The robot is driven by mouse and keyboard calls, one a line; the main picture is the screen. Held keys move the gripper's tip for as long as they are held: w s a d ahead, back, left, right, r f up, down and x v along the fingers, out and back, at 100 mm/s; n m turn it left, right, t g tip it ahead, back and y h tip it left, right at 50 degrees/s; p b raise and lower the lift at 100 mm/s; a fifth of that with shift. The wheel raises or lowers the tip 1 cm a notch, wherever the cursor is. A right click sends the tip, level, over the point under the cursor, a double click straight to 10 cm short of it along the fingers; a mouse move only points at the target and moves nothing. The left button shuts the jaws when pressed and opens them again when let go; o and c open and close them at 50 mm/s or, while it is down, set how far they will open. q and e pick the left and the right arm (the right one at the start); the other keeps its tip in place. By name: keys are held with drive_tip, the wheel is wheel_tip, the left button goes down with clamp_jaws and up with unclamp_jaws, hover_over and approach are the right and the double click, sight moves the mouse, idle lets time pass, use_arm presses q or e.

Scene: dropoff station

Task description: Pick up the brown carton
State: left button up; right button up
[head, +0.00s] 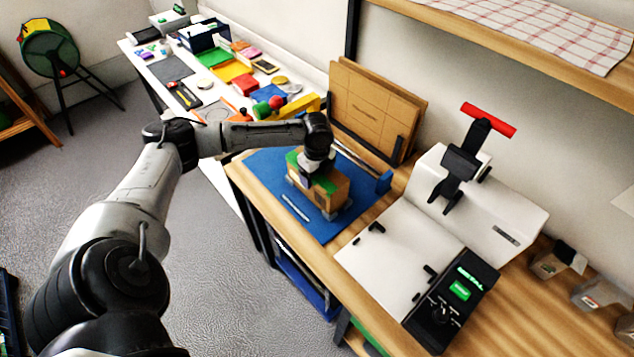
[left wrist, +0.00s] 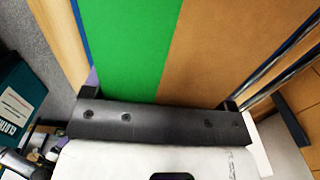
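The brown carton (head: 333,193), with a green band on top, sits on a blue mat (head: 265,172) on the wooden bench in the head view. My left gripper (head: 312,190) is over it, pointing down, with light fingertips low beside the carton at opposite sides. In the left wrist view the carton (left wrist: 225,45) fills most of the picture, and the dark fingers (left wrist: 162,92) stand at its left and right edges. I cannot tell whether they press on it. The carton's far side is hidden. My right gripper is not in view.
Flat cardboard sheets (head: 372,105) stand in a rack behind the mat. A white machine (head: 480,200) and a dark panel with a green screen (head: 455,298) are to the right. A crowded white table (head: 160,75) stands behind at left.

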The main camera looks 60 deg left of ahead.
use_arm(q)
drive_tip(key=c, duration=0.4)
